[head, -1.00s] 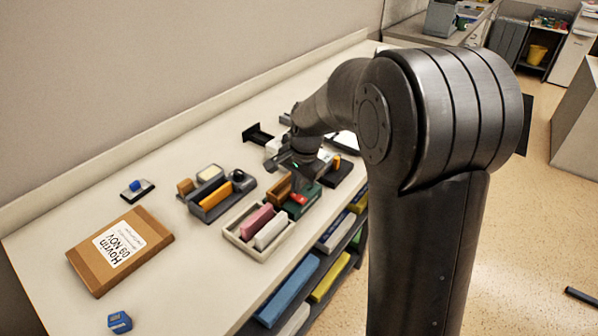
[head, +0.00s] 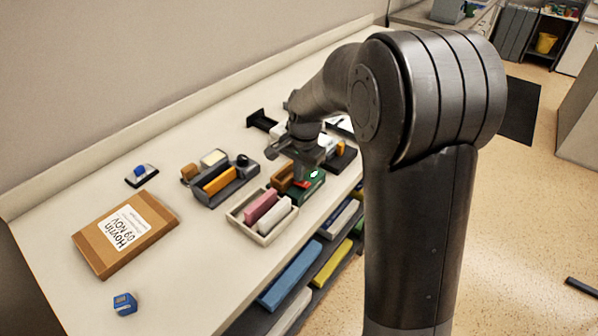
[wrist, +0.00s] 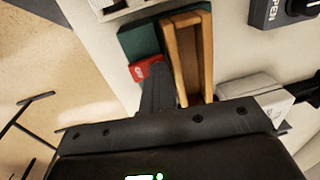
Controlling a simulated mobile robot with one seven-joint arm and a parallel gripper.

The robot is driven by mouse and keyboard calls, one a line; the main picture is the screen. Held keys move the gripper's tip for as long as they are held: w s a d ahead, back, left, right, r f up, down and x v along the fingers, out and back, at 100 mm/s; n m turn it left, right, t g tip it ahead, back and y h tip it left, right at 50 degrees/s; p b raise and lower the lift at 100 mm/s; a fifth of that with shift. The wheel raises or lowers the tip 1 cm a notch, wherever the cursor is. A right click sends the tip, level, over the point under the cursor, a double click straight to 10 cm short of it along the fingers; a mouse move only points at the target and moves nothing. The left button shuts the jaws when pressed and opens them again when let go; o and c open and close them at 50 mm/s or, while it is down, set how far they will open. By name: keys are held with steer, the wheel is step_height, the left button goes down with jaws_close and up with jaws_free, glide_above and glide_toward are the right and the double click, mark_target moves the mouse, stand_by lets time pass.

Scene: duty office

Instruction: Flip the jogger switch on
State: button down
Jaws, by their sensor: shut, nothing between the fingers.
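The jogger is a dark green base with a brown wooden tray (wrist: 188,58) on it. In the wrist view its green side (wrist: 140,40) carries a red switch (wrist: 147,68) with a small pale mark. In the head view the red switch (head: 303,184) shows just below my gripper (head: 303,172). My gripper is shut and empty, pointing down at the jogger. In the wrist view its dark fingers (wrist: 157,88) are right beside the red switch and overlap its edge; I cannot tell whether they touch. Which way the switch is tipped cannot be told.
A cream tray (head: 235,217) with pink and white blocks stands in front of the jogger. A grey organizer (head: 212,200) is to its left. A cardboard parcel (head: 90,255) and a blue sharpener (head: 124,304) lie farther left. The bench (head: 185,290) is clear between them.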

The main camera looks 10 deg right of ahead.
mark_target(307, 185)
steer(key=shift+s+d, duration=0.6)
steer(key=shift+s, duration=0.05)
step_height(307, 185, up, 14)
steer(key=s+d, duration=0.1)
steer(key=shift+s+d, duration=0.3)
steer(key=shift+w+a+t+y, duration=0.3)
steer(key=shift+w+a, duration=0.1)
steer(key=shift+a, duration=0.1)
steer(key=f, duration=0.4)
steer(key=w+a+f, duration=0.1)
steer(key=f, duration=0.8)
steer(key=shift+w+a+f, duration=0.35)
